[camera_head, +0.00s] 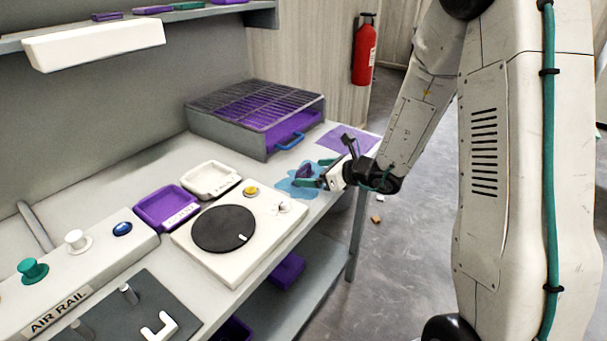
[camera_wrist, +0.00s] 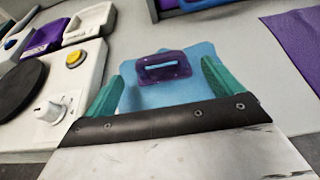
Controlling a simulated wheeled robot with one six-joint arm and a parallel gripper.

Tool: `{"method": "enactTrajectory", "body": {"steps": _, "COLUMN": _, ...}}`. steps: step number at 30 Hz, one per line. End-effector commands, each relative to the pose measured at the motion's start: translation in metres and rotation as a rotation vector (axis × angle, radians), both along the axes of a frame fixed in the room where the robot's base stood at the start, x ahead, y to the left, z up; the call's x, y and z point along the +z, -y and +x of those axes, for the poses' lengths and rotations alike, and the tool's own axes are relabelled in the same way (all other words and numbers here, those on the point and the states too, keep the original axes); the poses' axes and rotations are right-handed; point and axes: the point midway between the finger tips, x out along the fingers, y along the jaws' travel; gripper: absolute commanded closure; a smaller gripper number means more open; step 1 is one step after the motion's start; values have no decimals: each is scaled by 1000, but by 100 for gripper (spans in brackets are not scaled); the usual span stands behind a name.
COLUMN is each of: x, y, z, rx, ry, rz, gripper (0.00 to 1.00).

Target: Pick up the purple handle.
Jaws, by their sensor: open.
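In the head view the purple handle (camera_head: 303,171) sits near the bench's right end, partly behind my gripper. My gripper (camera_head: 314,172) is open and empty, low over the patch. In the wrist view its two teal fingers (camera_wrist: 162,82) stand apart, left and right of the purple handle, which shows just beyond them. I cannot tell the height gap.
A grey box with a grille top (camera_head: 265,100) and a blue-handled front stands behind. A purple mat (camera_head: 347,138) lies to its right. A white unit with a black disc (camera_head: 223,229), a purple tray (camera_head: 166,207) and a white tray (camera_head: 210,180) stand left. A shelf overhangs the back.

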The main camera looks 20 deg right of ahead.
Motion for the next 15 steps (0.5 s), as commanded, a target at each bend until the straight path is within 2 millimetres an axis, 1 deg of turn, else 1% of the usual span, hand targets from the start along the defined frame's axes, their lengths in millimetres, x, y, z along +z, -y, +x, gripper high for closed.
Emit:
{"method": "enactTrajectory", "body": {"steps": 6, "x": -12, "y": -17, "z": 25, "rx": 4, "ry": -1, "rz": 0, "gripper": 8}}
{"method": "enactTrajectory", "body": {"steps": 9, "x": -16, "y": -23, "z": 33, "rx": 4, "ry": 0, "rz": -1, "gripper": 8}}
{"method": "enactTrajectory", "body": {"steps": 15, "x": -17, "y": -24, "z": 35, "rx": 2, "ry": 1, "rz": -1, "gripper": 8}}
